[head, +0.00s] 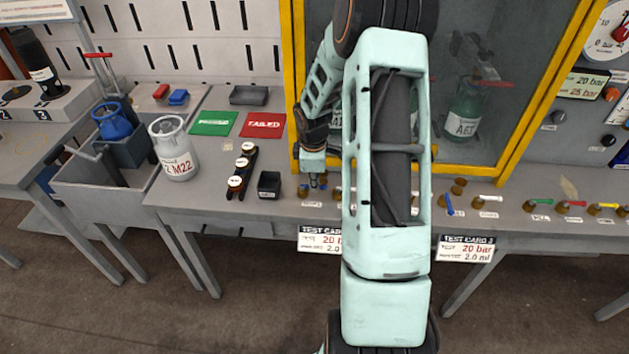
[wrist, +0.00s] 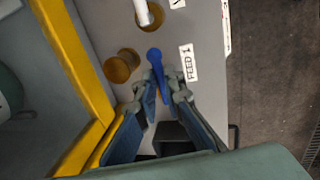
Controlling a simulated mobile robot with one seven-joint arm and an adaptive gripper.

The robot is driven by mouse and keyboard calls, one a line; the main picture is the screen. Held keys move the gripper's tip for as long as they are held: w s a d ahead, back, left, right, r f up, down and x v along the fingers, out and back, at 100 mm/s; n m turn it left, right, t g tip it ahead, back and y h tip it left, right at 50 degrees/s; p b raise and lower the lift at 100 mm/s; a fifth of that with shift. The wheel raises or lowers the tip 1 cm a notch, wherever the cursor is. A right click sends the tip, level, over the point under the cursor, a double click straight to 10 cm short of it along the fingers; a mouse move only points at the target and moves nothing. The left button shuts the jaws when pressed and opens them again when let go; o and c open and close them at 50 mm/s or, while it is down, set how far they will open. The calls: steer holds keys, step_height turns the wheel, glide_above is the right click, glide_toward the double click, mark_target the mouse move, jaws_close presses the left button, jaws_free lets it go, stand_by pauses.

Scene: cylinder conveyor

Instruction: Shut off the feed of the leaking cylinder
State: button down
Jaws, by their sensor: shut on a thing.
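In the wrist view my gripper (wrist: 164,92) is shut on the blue valve lever (wrist: 156,66), between its two fingers. A label reading "FEED 1" (wrist: 187,64) lies beside the lever. A brass fitting (wrist: 122,67) stands to its left. In the head view my gripper (head: 314,178) is low at the bench front, left of my forearm, and the lever is mostly hidden there. A green cylinder (head: 465,116) marked A61 stands behind the glass of the yellow-framed cabinet (head: 520,140). Other cylinders there are largely hidden by my arm. No leak is visible.
Several more valves with coloured levers line the bench to the right, including a blue one (head: 449,205) and a white one (head: 488,198). A small black bin (head: 269,184) stands left of my gripper. The yellow frame is close to my fingers.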

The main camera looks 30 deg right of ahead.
steer(key=c, duration=2)
jaws_free()
steer(key=shift+r, duration=0.1)
steer(key=r, duration=0.4)
steer(key=s+a+r, duration=0.1)
steer(key=r, duration=0.2)
steer(key=s+r, duration=0.1)
steer(key=r, duration=0.3)
steer(key=shift+a+r, duration=0.15)
steer(key=shift+r, duration=0.15)
